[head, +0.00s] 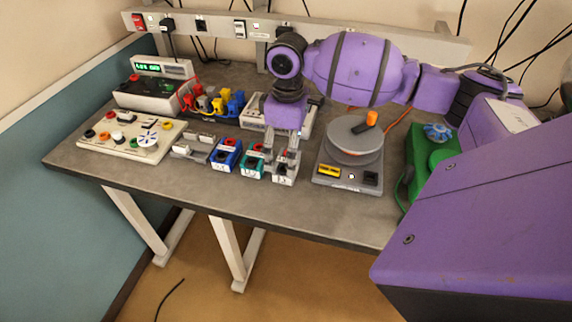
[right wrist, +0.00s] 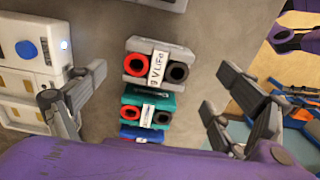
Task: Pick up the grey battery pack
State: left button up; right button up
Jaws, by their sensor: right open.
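The grey battery pack (head: 285,175) stands near the front edge of the bench, at the right end of a row with a teal pack (head: 252,166) and a blue pack (head: 225,155). In the right wrist view the grey pack (right wrist: 135,67) shows a red and a black round terminal with a white label between them. My right gripper (head: 281,153) points down just over the grey pack and partly covers it in the head view. Its fingers are spread, one to each side of the pack in the right wrist view, with nothing held. My left gripper is out of view.
A grey device with a round plate (head: 352,150) stands close on the right, with a green device (head: 432,150) beyond it. Grey blocks (head: 195,148), a white panel with knobs (head: 125,137) and a power supply (head: 150,98) are on the left. Bare bench lies along the front edge.

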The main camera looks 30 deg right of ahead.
notch_tip(320, 180, down, 4)
jog(key=shift+w+d+f, duration=0.1)
jog(key=shift+d+f, duration=0.05)
jog(key=shift+f, duration=0.1)
jog(key=c, duration=1)
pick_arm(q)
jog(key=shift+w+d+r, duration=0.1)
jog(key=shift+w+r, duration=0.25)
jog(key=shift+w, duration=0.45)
pick_arm(e)
jog(key=c, duration=0.5)
jog(key=shift+r, duration=0.1)
